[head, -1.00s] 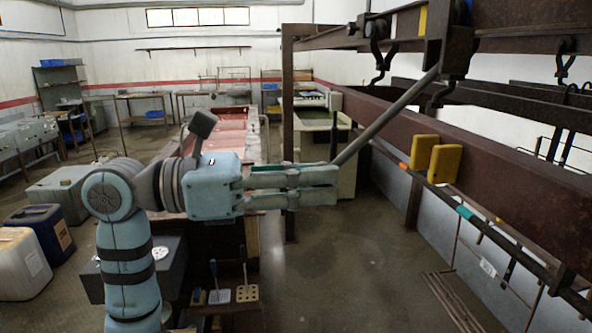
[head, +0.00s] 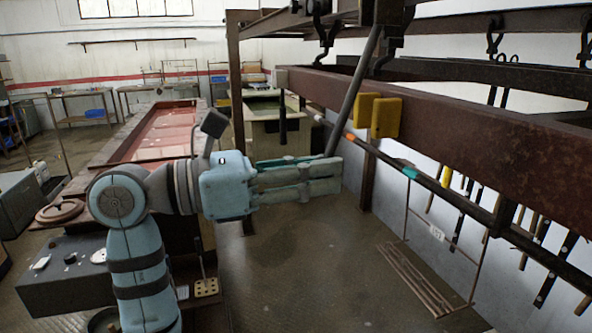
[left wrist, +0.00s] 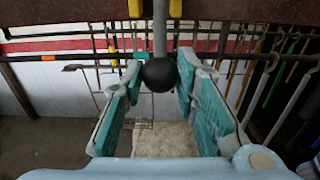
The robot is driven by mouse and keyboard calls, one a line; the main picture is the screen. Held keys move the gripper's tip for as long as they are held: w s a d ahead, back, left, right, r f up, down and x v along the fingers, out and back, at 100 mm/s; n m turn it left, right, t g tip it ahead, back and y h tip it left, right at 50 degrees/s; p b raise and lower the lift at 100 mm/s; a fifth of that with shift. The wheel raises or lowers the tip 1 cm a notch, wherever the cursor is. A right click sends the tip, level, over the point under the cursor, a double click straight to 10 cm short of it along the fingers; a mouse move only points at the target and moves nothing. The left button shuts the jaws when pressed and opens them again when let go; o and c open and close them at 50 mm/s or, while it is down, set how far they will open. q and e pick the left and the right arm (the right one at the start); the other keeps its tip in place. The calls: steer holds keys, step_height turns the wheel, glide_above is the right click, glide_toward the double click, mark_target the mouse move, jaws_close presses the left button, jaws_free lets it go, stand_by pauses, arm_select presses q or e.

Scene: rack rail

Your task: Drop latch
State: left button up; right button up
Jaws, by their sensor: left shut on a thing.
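A grey lever rod (head: 356,88) slants down and left from a dark bracket (head: 390,12) on the rusty rail frame at top right. Its lower end reaches my left gripper (head: 332,170). In the left wrist view, the grey rod (left wrist: 160,38) ends in a black ball knob (left wrist: 160,75) between the teal-padded fingers of the left gripper (left wrist: 158,82). The left gripper is shut on this lever end. The bracket's upper part is cut off by the picture edge, and I cannot tell which part is the latch. My right gripper is not in view.
A rusty beam (head: 480,135) with two yellow blocks (head: 386,117) runs along the right. Below it is a bar with hanging tools. A wire rack (head: 425,275) is at lower right. A red-topped bench (head: 150,135) stands behind my left arm. Floor below the gripper is clear.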

arm_select(q)
steer(key=shift+w+d+f+b, duration=0.1)
steer(key=shift+d+f+b, duration=0.15)
steer(key=shift+d, duration=0.25)
steer(key=shift+w+d+f+b, duration=0.1)
steer(key=shift+d+f+b, duration=0.15)
steer(key=shift+d, duration=0.2)
steer(key=b+x, duration=0.1)
steer(key=x, duration=0.1)
steer(key=b+x, duration=0.2)
steer(key=x, duration=0.1)
steer(key=shift+w+d+f, duration=0.1)
steer(key=shift+d+f, duration=0.1)
steer(key=shift+f, duration=0.05)
steer(key=shift+r, duration=0.1)
steer(key=o, duration=1)
steer(key=shift+d, duration=0.1)
